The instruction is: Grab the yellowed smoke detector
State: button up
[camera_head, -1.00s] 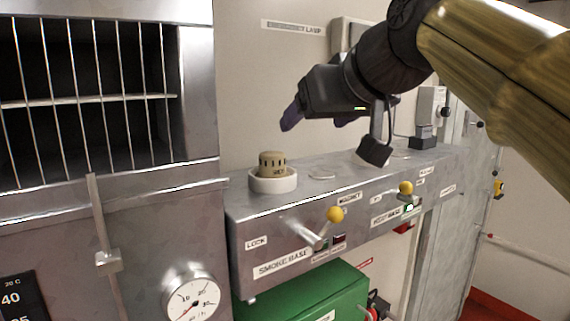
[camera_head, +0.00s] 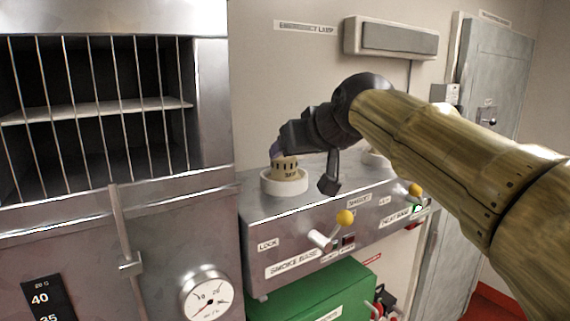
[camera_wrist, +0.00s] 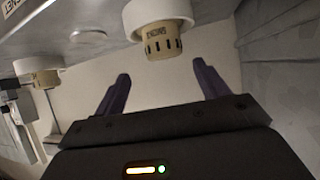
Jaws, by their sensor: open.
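The yellowed smoke detector (camera_head: 285,170) is a tan slotted cylinder seated in a white round base (camera_head: 284,187) on top of the grey metal bench unit. In the wrist view the detector (camera_wrist: 165,42) shows at top centre, between and just beyond the fingertips, with lettering on its side. My gripper (camera_head: 275,150) is open and empty in the head view, close beside the detector's top. In the wrist view my gripper's two purple fingers (camera_wrist: 160,70) stand apart, one on each side of the detector's line. I see no clear contact.
A second detector in a white base (camera_wrist: 40,68) shows in the wrist view. A barred cabinet (camera_head: 95,110) stands at left, an emergency lamp (camera_head: 392,38) above.

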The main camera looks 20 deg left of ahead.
aim_at(284, 169)
jog(key=shift+f, duration=0.1)
jog(key=p+x, duration=0.2)
jog(key=x, duration=0.1)
jog(key=p+x, duration=0.1)
jog(key=shift+s+a+f, duration=0.1)
jog(key=shift+a+f, duration=0.05)
jog(key=shift+a, duration=0.35)
jog(key=shift+w+a+f, duration=0.15)
jog(key=shift+w+f, duration=0.2)
jog(key=shift+w, duration=0.05)
jog(key=shift+s, duration=0.1)
jog(key=shift+r, duration=0.1)
jog(key=c, duration=1.1)
